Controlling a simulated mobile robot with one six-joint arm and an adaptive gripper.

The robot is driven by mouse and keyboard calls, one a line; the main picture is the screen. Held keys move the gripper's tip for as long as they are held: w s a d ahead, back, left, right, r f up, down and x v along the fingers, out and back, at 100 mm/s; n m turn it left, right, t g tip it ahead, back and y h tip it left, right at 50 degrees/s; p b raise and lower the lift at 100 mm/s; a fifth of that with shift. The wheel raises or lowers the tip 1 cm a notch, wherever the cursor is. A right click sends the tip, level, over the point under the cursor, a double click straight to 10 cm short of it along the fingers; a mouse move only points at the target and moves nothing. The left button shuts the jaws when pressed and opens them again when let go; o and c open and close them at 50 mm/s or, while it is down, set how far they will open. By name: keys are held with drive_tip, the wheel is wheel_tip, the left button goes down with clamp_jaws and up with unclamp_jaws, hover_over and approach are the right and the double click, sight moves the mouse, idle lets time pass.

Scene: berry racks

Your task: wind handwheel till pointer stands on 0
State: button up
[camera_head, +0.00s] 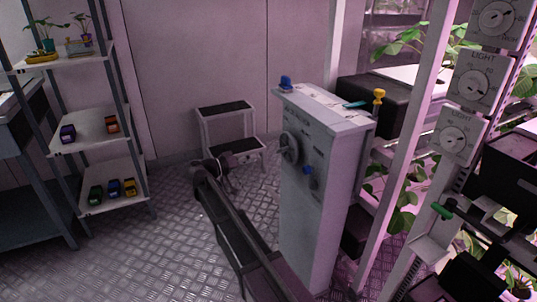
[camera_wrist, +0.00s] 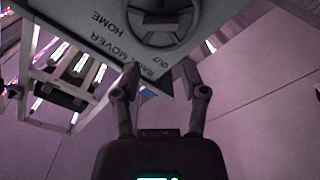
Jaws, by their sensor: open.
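The grey cabinet (camera_head: 312,215) stands upright at the centre of the head view. A dark round handwheel (camera_head: 290,150) sits on its front face, and a small blue knob (camera_head: 309,172) is lower right of it. In the wrist view the handwheel (camera_wrist: 158,22) shows upside down at the top, partly cut off, near the words "RACK MOVER", "HOME" and "OUT". My gripper (camera_wrist: 161,78) is open and empty, its fingertips apart, below the wheel in that picture. In the head view my gripper (camera_head: 220,165) is left of the cabinet, apart from the wheel. I cannot make out the wheel's pointer or a 0.
A step stool (camera_head: 228,108) stands behind my gripper. A shelf rack (camera_head: 95,130) with toy cars and plants is at the left. On the right are a rack post (camera_head: 405,150) and several LIGHT dials (camera_head: 475,88). A yellow-topped lever (camera_head: 379,97) is by the cabinet's top.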

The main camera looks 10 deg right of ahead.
sight(280, 151)
drive_tip(key=n, duration=0.6)
drive_tip(key=a+n, duration=0.1)
drive_tip(key=n, duration=0.4)
drive_tip(key=s+n, duration=0.1)
drive_tip(key=n, duration=0.5)
drive_tip(key=shift+a+r+n, duration=0.2)
drive_tip(key=shift+a+n, duration=0.1)
drive_tip(key=shift+a, duration=0.05)
drive_tip(key=shift+w+d, duration=0.1)
drive_tip(key=shift+d, duration=0.05)
drive_tip(key=x, duration=1.3)
drive_tip(key=shift+w+d, duration=0.1)
drive_tip(key=shift+d, duration=0.1)
